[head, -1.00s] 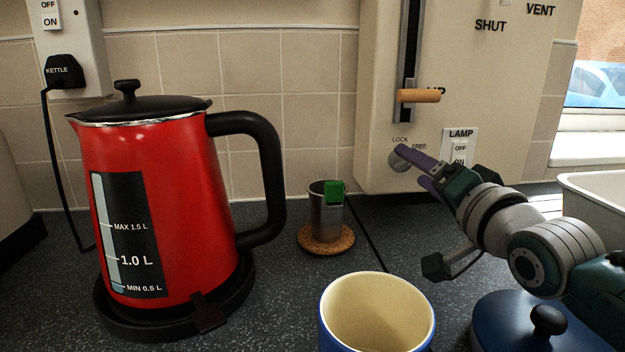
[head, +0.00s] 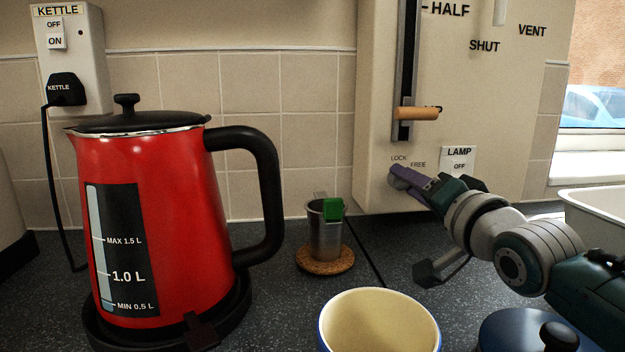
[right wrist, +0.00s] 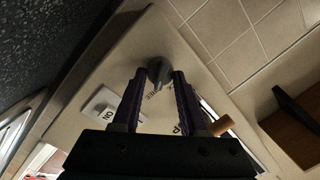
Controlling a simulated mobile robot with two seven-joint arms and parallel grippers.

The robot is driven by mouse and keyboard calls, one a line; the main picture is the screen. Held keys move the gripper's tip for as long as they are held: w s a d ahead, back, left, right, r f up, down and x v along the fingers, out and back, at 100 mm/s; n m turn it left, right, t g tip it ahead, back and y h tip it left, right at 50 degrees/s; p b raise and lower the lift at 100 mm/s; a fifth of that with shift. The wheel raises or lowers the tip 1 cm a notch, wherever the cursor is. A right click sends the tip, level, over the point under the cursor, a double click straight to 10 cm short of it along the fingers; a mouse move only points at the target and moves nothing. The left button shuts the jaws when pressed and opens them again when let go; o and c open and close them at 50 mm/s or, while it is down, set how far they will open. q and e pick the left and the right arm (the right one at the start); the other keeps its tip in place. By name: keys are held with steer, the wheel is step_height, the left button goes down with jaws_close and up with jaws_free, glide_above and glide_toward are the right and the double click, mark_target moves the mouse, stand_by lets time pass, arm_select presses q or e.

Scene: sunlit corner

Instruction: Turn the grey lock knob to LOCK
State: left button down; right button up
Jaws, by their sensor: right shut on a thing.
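The grey lock knob (head: 396,180) sits low on the cream panel, below the printed words LOCK (head: 398,158) and FREE (head: 418,164). My right gripper (head: 406,179) reaches it from the right, its purple fingers closed on it and hiding part of it. In the right wrist view the knob (right wrist: 159,70) shows between the fingertips of the gripper (right wrist: 160,82). I cannot tell which word the knob points at. My left gripper is not in view.
A slider with a wooden handle (head: 416,113) is above the knob, and a LAMP switch (head: 459,162) to its right. A blue lid (head: 500,335) lies below my right arm.

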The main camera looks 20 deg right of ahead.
jaws_close()
steer(key=shift+a+r+n+g+h+p, duration=0.25)
steer(key=shift+n+p, duration=1.05)
steer(key=shift+n, duration=1.5)
steer(key=shift+d+f+n+g+h+p, duration=0.1)
steer(key=shift+n+g+p, duration=0.25)
steer(key=shift+n+p, duration=1.7)
steer(key=shift+n+b, duration=0.7)
steer(key=shift+n, duration=0.25)
